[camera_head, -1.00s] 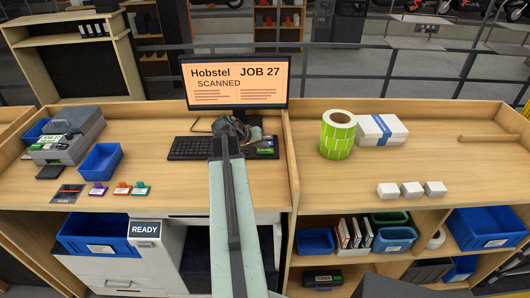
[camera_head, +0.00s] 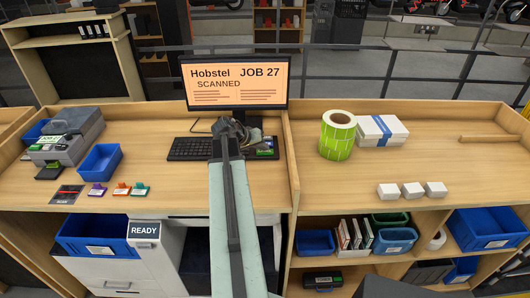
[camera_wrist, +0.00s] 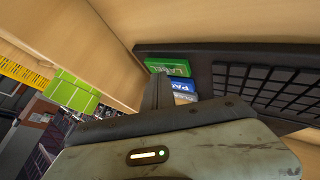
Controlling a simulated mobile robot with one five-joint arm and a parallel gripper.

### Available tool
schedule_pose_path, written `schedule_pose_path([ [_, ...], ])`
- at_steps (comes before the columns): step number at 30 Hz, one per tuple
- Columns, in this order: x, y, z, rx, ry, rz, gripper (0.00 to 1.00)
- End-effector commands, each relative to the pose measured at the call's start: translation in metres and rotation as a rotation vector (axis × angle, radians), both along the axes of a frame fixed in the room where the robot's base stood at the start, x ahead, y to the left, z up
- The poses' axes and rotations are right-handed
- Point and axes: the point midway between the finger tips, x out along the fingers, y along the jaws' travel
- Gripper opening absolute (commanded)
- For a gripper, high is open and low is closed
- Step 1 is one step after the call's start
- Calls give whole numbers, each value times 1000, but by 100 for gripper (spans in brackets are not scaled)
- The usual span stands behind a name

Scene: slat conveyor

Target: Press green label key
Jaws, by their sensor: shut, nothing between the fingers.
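The green label key (camera_wrist: 168,67) shows in the wrist view, marked LABEL, at the end of the dark keyboard. A blue key (camera_wrist: 183,86) sits beside it, its lettering partly covered by my gripper. In the head view the green key (camera_head: 265,153) shows as a small green patch right of my arm, at the right end of the keyboard (camera_head: 190,148). My gripper (camera_wrist: 160,80) is shut and empty, with its fingertips close by the green and blue keys in the wrist view. I cannot tell whether they touch a key. In the head view my arm hides the fingertips.
The monitor (camera_head: 235,83) stands behind the keyboard and reads JOB 27, SCANNED. A wooden divider (camera_head: 291,150) rises right of the keys. A green label roll (camera_head: 337,135) stands beyond it. A blue bin (camera_head: 100,160) and coloured tags lie left.

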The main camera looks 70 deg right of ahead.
Motion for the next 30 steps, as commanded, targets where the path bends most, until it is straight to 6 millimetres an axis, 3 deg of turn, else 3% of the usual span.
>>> schedule_pose_path([
  [6,0,0,15,0,0,0,0],
  [18,0,0,17,0,0,0,0],
  [30,0,0,58,0,0,0,0],
])
